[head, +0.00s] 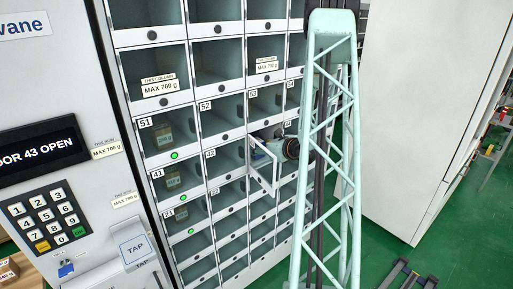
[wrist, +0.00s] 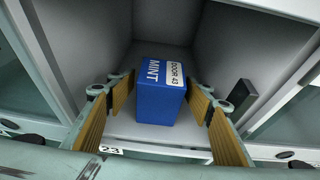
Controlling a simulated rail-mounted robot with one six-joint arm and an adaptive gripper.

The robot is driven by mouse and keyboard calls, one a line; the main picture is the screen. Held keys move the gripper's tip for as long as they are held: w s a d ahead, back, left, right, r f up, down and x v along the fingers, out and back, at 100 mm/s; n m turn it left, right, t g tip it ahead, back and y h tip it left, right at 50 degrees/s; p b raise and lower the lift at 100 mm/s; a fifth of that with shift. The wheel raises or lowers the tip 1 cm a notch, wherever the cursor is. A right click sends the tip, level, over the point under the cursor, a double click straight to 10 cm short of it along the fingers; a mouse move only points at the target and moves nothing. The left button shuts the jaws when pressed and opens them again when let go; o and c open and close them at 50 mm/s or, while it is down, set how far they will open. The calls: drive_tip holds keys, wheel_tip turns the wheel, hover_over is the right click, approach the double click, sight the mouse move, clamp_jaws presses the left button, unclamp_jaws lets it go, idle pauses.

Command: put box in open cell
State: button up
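The blue box (wrist: 160,95), with white labels reading MINT and DOOR 43, stands on the floor of a grey-walled cell (wrist: 115,127) in the wrist view. My gripper (wrist: 163,88) reaches into this cell with one tan-padded finger on each side of the box. The fingers look spread, with narrow gaps to the box. In the head view, the open cell's door (head: 263,168) stands swung out, and my gripper (head: 268,143) is at the opening beside it.
The display (head: 40,150) reads DOOR 43 OPEN. Closed cells surround the open one, some with small boxes (head: 165,135) behind glass and green lights. A pale green lattice mast (head: 335,130) hides part of the cabinet's right side. A keypad (head: 45,220) is at left.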

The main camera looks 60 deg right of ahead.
drive_tip(key=shift+r, duration=0.15)
idle(0.3)
drive_tip(key=v, duration=1.2)
drive_tip(key=shift+b, duration=0.35)
